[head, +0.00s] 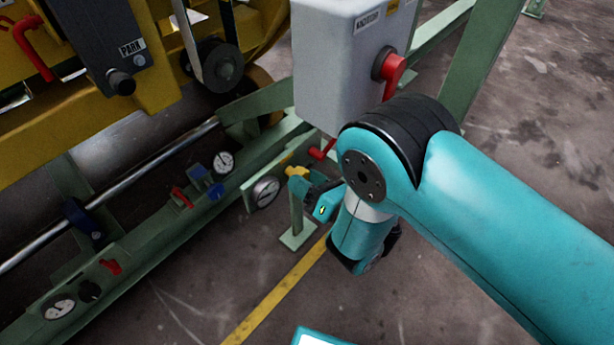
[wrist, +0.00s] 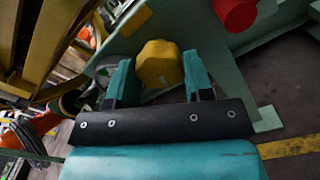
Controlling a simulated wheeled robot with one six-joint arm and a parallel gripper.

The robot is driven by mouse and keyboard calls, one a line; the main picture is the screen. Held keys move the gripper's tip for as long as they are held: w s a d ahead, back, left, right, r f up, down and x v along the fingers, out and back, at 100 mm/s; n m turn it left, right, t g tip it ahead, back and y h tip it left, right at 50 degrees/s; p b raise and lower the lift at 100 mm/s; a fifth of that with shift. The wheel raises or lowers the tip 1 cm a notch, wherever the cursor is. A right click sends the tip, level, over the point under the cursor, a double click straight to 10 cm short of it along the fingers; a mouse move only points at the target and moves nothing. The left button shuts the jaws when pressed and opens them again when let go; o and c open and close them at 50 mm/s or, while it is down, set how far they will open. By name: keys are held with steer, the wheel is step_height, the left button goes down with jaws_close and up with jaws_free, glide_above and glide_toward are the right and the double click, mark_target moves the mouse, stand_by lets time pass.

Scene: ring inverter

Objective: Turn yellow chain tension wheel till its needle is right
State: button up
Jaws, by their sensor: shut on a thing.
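The yellow chain tension wheel (wrist: 159,64) is a lobed knob and sits between my two gripper fingers in the wrist view. My gripper (wrist: 158,80) is shut on it, with one teal finger on each side. In the head view a small part of the yellow wheel (head: 297,171) shows at the tip of my gripper (head: 306,184). A round gauge with a needle (head: 265,191) is on the green panel just left of the wheel. Its needle is too small to read surely. My gripper and wrist hide part of the wheel.
A grey box (head: 335,65) with a red rotary switch (head: 393,68) stands close above my wrist. A red handle (head: 322,150) is near the wheel. Other gauges (head: 223,162) (head: 59,307) and a blue knob (head: 207,181) line the green rail. Open floor lies at right.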

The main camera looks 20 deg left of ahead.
steer(key=shift+s+f+n+p, duration=0.15)
steer(key=shift+n+p, duration=0.45)
steer(key=shift+n, duration=6.8)
steer(key=shift+s+f+n+p, duration=0.1)
steer(key=shift+n+p, duration=0.45)
steer(key=shift+n, duration=6.85)
steer(key=o, duration=0.9)
steer(key=shift+w+r, duration=0.1)
